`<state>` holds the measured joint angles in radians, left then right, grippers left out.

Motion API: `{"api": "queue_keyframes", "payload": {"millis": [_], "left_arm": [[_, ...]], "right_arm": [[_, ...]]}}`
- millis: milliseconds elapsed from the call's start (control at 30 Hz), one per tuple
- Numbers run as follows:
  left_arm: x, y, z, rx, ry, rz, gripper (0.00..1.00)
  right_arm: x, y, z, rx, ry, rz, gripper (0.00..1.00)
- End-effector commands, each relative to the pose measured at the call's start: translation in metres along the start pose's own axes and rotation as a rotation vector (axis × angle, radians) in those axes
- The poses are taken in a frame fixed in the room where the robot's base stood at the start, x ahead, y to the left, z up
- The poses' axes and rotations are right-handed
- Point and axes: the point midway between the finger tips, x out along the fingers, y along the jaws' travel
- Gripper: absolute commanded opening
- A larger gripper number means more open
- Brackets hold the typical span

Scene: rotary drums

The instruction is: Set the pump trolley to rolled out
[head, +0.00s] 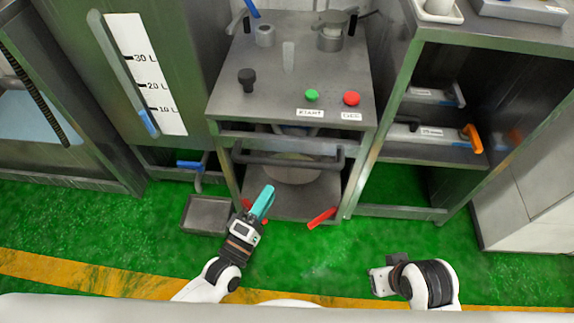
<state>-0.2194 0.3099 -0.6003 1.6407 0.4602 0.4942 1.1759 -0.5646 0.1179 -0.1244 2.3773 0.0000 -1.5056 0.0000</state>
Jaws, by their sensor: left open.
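The pump trolley (300,203) is a low grey platform with a round pump body on it, in the bay under the central steel console. A dark handle bar (288,160) crosses the bay's front. A red pedal (322,217) sticks out at its front right; another red part (247,204) shows at its front left, partly hidden by my gripper. My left gripper (262,202), with teal fingers, is open over the trolley's front left corner; contact cannot be told. My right gripper (380,281) is low at the right, away from the trolley; its fingers are unclear.
The console top (290,90) carries a green button (312,95), a red button (351,98) and a black knob (246,80). A grey tray (206,214) lies left of my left gripper. Shelving (430,155) stands right. The green floor in front is clear.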

Motion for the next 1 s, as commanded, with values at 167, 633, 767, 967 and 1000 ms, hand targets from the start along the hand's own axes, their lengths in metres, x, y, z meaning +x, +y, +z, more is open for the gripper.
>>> {"api": "queue_keyframes", "payload": {"millis": [167,633,767,967,1000], "left_arm": [[0.036,-0.001,0.000,0.002,-0.002,-0.004,0.41],[0.103,0.000,0.000,0.005,0.000,0.001,0.41],[0.106,0.000,0.000,0.004,0.000,0.001,0.41],[0.106,0.000,0.000,0.005,0.000,0.002,0.41],[0.106,0.000,0.000,0.005,0.000,0.002,0.35]], "right_arm": [[-0.009,0.000,0.000,0.000,-0.007,-0.001,0.00],[-0.021,-0.001,-0.002,0.001,-0.012,-0.002,0.00],[-0.021,-0.001,-0.002,0.001,-0.012,-0.002,0.00],[-0.021,-0.001,-0.002,0.001,-0.012,-0.002,0.00],[-0.021,-0.001,-0.002,0.001,-0.012,-0.002,0.00]]}}
